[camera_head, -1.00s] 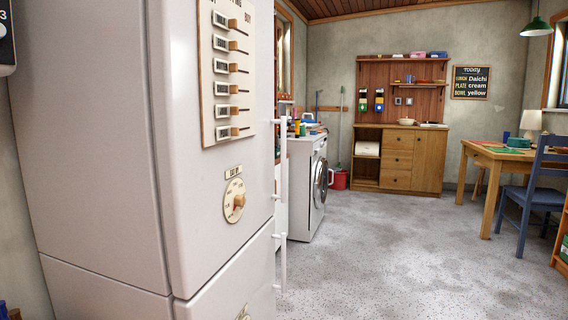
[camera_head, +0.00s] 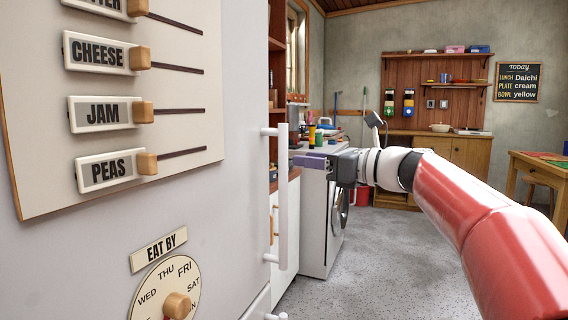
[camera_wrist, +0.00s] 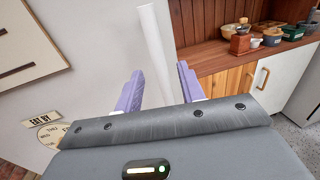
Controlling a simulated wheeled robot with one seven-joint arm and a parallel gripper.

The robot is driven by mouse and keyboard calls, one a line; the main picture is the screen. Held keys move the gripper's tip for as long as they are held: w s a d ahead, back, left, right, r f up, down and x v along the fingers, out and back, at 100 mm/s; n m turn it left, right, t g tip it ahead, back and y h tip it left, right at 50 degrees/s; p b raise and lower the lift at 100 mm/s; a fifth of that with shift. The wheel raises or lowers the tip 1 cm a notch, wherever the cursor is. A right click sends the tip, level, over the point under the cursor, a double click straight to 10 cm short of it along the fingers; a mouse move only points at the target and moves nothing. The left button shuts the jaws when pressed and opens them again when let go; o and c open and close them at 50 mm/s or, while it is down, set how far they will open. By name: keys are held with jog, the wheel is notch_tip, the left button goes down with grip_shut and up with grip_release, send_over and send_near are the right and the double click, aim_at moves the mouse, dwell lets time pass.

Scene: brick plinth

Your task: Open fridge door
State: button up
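The white fridge door (camera_head: 225,215) fills the left of the head view and looks shut. Its handle (camera_head: 283,195) is a white upright bar on short posts near the door's right edge. My gripper (camera_head: 298,161), with purple fingers, is just right of the handle's upper half. In the wrist view the two purple fingers (camera_wrist: 158,88) stand apart. The white handle bar (camera_wrist: 153,45) shows between them, with a gap on each side. The gripper is open and holds nothing. The lower end of the bar is hidden behind the gripper body in the wrist view.
A board with sliding food labels (camera_head: 110,105) and an "EAT BY" dial (camera_head: 172,295) are on the door. A washing machine (camera_head: 325,225) stands beyond the handle. A wooden cabinet (camera_head: 470,152) is at the back. The grey floor (camera_head: 385,270) is clear.

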aim_at(287, 157)
jog(key=x, duration=0.7)
jog(key=shift+a+p, duration=0.1)
jog(key=shift+p, duration=0.25)
jog(key=shift+c, duration=0.5)
grip_shut()
jog(key=shift+s, duration=0.1)
